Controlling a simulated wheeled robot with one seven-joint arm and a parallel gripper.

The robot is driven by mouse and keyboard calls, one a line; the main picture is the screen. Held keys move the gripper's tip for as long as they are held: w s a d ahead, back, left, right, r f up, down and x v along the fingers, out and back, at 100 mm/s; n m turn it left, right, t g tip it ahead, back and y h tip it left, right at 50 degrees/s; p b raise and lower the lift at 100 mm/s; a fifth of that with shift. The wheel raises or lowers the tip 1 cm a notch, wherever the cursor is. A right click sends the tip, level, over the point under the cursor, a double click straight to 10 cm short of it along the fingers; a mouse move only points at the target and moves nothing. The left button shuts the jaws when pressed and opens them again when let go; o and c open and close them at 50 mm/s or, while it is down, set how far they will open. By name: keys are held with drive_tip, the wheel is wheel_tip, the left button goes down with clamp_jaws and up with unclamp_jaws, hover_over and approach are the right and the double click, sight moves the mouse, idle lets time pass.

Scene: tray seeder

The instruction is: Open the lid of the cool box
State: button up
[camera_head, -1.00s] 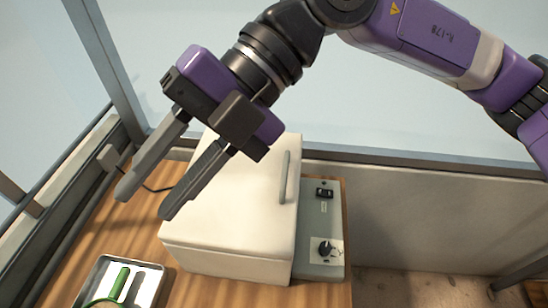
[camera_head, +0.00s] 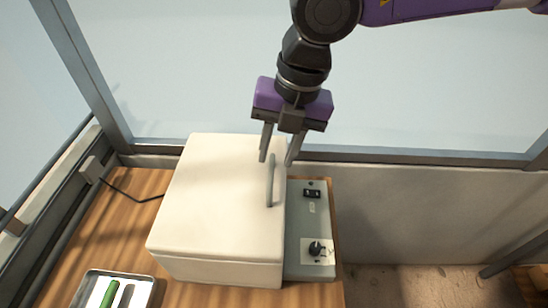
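The cool box (camera_head: 214,205) is a white box on the wooden table, in the middle of the head view. Its lid is down, with a seam along the front near the bottom. A grey bar handle (camera_head: 270,182) stands along the right side of the lid. My gripper (camera_head: 277,163) is open and points down at the far end of the handle. Its fingertips appear on either side of the handle in the picture; I cannot tell their exact height above the lid. Nothing is held.
A grey-green control panel (camera_head: 308,250) with a switch and a knob adjoins the box on the right. A metal tray (camera_head: 148,290) with a green object (camera_head: 109,293) lies at the front left. A cable runs left to a wall socket (camera_head: 91,169). Window frames stand behind.

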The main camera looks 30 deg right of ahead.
drive_tip(key=shift+w+a+f, duration=0.1)
drive_tip(key=shift+a+f, duration=0.05)
drive_tip(key=shift+f, duration=0.6)
drive_tip(key=shift+w+a+f, duration=0.1)
drive_tip(key=shift+a+f, duration=0.05)
drive_tip(key=shift+f, duration=0.55)
drive_tip(key=shift+c, duration=0.3)
clamp_jaws()
